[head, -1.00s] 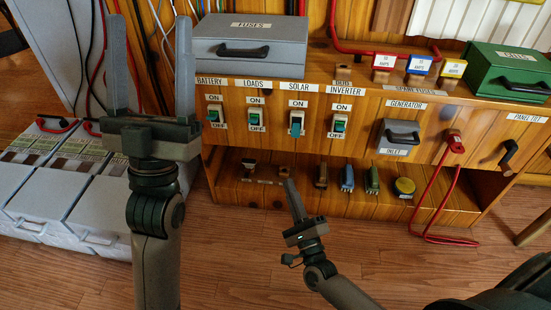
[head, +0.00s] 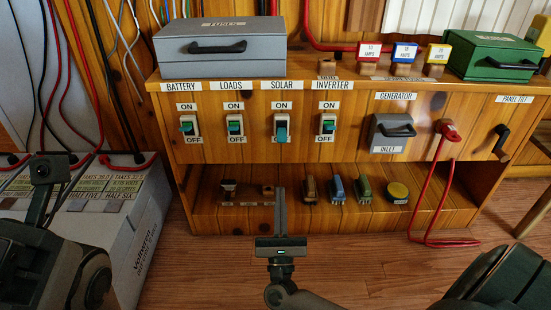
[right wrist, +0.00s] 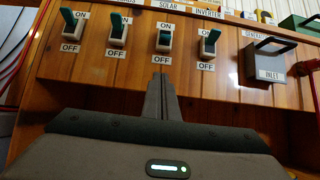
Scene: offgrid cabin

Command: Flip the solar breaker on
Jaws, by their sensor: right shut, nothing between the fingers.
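The solar breaker (head: 282,132) is the third of the labelled switches on the wooden panel. Its teal lever sits lower than its neighbours' and points down toward OFF. In the right wrist view the breaker (right wrist: 165,37) is just above my fingertips. My right gripper (head: 280,190) is shut and empty, its fingers pointing up. The tips are below the solar breaker's OFF label and appear apart from the lever. In the right wrist view the closed fingers (right wrist: 161,78) reach toward that switch. Parts of my left arm show at lower left, but I cannot make out its gripper.
Battery (head: 189,128), loads (head: 235,127) and inverter (head: 327,127) breakers flank it closely. A grey fuse box (head: 222,50) stands above. The generator inlet (head: 391,133) and a red cable (head: 440,190) are to the right. A lower shelf holds several small parts.

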